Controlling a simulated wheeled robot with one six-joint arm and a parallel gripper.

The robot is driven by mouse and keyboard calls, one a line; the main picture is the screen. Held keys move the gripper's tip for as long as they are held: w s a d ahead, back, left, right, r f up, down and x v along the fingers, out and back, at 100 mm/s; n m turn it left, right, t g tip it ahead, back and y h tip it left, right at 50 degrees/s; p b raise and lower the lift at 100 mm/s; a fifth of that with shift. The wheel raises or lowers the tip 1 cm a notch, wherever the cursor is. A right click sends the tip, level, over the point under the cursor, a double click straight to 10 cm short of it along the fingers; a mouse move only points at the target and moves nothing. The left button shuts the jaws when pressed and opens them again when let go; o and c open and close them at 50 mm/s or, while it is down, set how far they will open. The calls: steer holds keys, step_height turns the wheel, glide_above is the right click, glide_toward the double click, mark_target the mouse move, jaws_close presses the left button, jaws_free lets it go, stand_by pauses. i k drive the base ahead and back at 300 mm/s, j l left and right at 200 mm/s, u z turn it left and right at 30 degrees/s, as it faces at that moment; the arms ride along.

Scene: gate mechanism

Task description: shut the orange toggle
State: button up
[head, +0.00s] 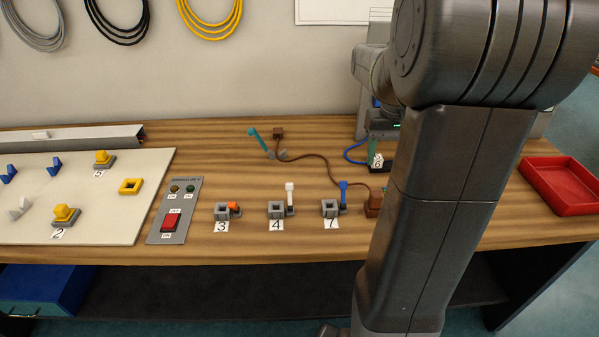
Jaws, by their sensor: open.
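The orange toggle (234,206) is a short orange lever on the right side of a small grey block (221,211) with a square opening, above the label 3. The lever looks low, not standing up like its neighbours; its exact angle is hard to tell. Nothing touches it. My arm fills the right of the head view, well to the right of the toggle. I cannot make out my gripper; my arm links hide the area behind them.
Similar blocks carry a raised white lever (290,195) and a raised blue lever (343,194). A switch panel (160,237) with a red rocker lies left of the toggle. A teal lever (258,139) stands behind, near a brown cable. A red tray (566,206) sits right.

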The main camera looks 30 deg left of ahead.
mark_target(233, 205)
steer(key=i+u, duration=0.1)
steer(key=u, duration=0.7)
steer(key=i+l+u, duration=0.1)
steer(key=u, duration=0.3)
steer(key=i, duration=0.05)
